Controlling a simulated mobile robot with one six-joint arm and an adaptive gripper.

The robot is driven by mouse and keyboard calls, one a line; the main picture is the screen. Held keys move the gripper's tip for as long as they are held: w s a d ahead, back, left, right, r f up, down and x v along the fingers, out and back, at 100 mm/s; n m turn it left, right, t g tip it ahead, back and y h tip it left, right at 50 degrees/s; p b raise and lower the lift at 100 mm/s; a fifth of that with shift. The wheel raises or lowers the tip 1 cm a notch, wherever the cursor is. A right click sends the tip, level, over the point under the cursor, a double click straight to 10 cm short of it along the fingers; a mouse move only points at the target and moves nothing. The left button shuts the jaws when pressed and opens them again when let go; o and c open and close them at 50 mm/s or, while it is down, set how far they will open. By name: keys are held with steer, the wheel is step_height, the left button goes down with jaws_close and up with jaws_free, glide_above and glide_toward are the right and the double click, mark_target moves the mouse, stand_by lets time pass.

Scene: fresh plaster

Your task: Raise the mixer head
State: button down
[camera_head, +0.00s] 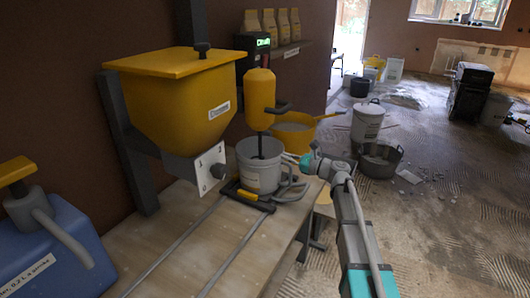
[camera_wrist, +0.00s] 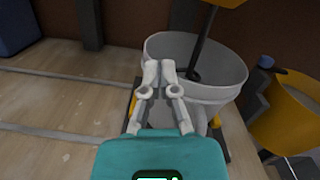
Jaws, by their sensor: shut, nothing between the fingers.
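The yellow mixer head (camera_head: 259,98) hangs low at the wall unit, with a dark handle (camera_head: 279,107) sticking out to its right. Its dark shaft (camera_wrist: 205,42) reaches down into a white bucket (camera_head: 258,178). In the wrist view the bucket (camera_wrist: 238,77) stands just beyond my fingers. My gripper (camera_head: 288,157) is at the bucket's right side, below the handle. In the wrist view my gripper (camera_wrist: 159,70) has its fingertips together and empty, in front of the near rim. I cannot tell whether they touch the bucket.
The bucket stands in a dark and yellow holder (camera_head: 246,194) on rails along the wooden bench (camera_head: 180,235). A yellow hopper (camera_head: 175,95) is left of the mixer. A blue canister (camera_head: 50,250) is front left.

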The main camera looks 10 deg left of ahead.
steer(key=w+m, duration=0.1)
steer(key=w+m+t+y+b, duration=0.1)
steer(key=w+m, duration=0.1)
steer(key=shift+d+r+t, duration=0.2)
steer(key=shift+t, duration=0.1)
steer(key=p+x, duration=0.2)
steer(key=x, duration=0.8)
stand_by(0.3)
steer(key=shift+s+r, duration=0.1)
steer(key=shift+r, duration=0.2)
